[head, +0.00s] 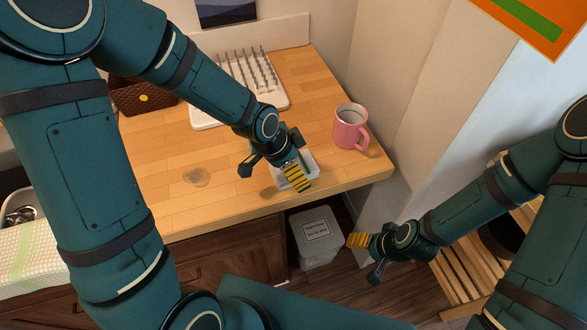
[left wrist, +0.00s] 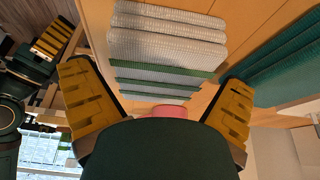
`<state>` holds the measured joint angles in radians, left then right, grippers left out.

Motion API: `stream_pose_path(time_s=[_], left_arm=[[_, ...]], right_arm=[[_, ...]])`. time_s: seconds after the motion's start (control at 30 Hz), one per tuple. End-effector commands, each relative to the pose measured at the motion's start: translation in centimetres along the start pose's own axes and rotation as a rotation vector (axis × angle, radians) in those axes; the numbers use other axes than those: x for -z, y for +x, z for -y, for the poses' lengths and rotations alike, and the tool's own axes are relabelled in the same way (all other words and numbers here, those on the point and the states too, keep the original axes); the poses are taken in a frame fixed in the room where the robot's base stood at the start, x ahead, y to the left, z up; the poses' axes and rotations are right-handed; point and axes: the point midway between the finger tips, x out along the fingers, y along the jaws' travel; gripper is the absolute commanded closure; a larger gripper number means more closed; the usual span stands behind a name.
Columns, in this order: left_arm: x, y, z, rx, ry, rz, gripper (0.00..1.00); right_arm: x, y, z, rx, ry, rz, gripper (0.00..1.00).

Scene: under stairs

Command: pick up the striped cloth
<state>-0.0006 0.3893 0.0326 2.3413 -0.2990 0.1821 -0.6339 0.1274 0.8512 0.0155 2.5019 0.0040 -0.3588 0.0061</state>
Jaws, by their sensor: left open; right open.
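The striped cloth (head: 313,165) lies on the wooden counter near its front right, partly hidden under my left gripper. In the left wrist view the cloth (left wrist: 165,48) is pale grey with green stripes and looks folded in layers. My left gripper (head: 274,178) is open above the cloth. Its yellow finger pads stand on either side of the lower cloth in the left wrist view (left wrist: 157,98), with nothing visibly held. Whether the fingers touch the cloth is unclear. My right gripper (head: 364,258) is open and empty in front of the counter, below its top.
A pink mug (head: 347,131) stands right of the cloth. A white pegged rack (head: 272,88) and a brown woven bag (head: 147,97) are behind. A checked cloth (head: 35,245) lies at the left. A lidded bin (head: 316,238) and slatted wooden bench (head: 455,280) are below.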

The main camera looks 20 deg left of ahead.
Motion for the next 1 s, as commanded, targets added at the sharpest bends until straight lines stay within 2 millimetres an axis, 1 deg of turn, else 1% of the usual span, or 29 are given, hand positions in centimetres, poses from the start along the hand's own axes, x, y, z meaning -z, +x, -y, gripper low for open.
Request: stream_pose_path(time_s=[1.0], left_arm=[[-0.18, 0.64, 0.02, 0.001, 0.000, 0.000, 0.00]], right_arm=[[-0.07, 0.60, -0.22, 0.000, 0.000, 0.000, 0.30]])
